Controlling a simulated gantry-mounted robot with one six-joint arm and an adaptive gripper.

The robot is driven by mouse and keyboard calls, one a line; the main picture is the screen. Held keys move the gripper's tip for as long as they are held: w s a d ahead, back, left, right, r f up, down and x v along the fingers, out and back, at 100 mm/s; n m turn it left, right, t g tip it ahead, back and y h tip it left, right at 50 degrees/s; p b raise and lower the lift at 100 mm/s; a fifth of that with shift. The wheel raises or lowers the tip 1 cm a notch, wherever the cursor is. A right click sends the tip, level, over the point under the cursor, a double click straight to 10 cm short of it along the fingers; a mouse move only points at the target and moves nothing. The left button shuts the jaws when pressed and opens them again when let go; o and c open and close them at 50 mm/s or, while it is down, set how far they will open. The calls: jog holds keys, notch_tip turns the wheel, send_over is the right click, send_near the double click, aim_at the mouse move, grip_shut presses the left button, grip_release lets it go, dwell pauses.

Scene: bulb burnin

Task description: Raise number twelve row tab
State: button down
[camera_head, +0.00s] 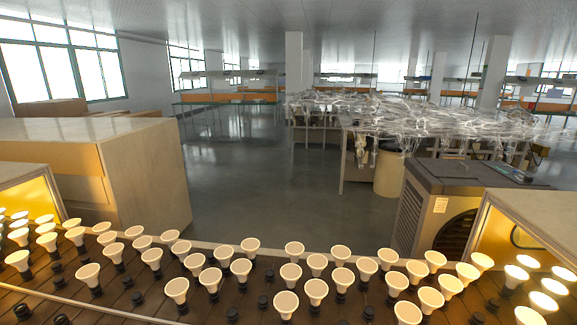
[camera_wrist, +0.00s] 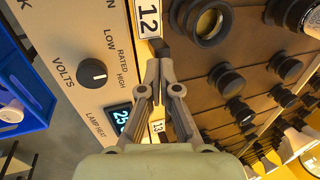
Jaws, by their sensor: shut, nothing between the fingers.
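In the wrist view, a white plate marked 12 (camera_wrist: 148,18) is at the top centre, on the edge between the cream panel and the brown socket board. A small dark tab (camera_wrist: 158,44) shows just below this plate, at the tips of my gripper (camera_wrist: 159,64). My gripper is shut and empty, with its fingertips together. I cannot tell whether the fingertips touch the tab or whether it is up or down. A second plate marked 13 (camera_wrist: 158,127) is partly hidden behind my gripper. My gripper is not in the head view.
The cream panel has a black knob (camera_wrist: 93,72) and a lit display (camera_wrist: 122,118). A blue bin (camera_wrist: 33,92) is at left. In the head view, white lamps (camera_head: 317,291) stand in rows across the board.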

jog(key=shift+s+r+p, duration=0.45)
jog(key=shift+p, duration=0.4)
dwell(0.8)
jog(key=shift+s+a+r+p, duration=0.15)
jog(key=shift+s+r+p, duration=0.1)
jog(key=shift+s+p, duration=0.7)
dwell(1.0)
jog(key=shift+w+r, duration=0.1)
jog(key=shift+w, duration=0.05)
jog(key=shift+w+r+p, duration=0.6)
jog(key=shift+r+p, duration=0.25)
jog(key=shift+r, duration=0.1)
notch_tip(320, 180, up, 6)
jog(key=p, duration=0.6)
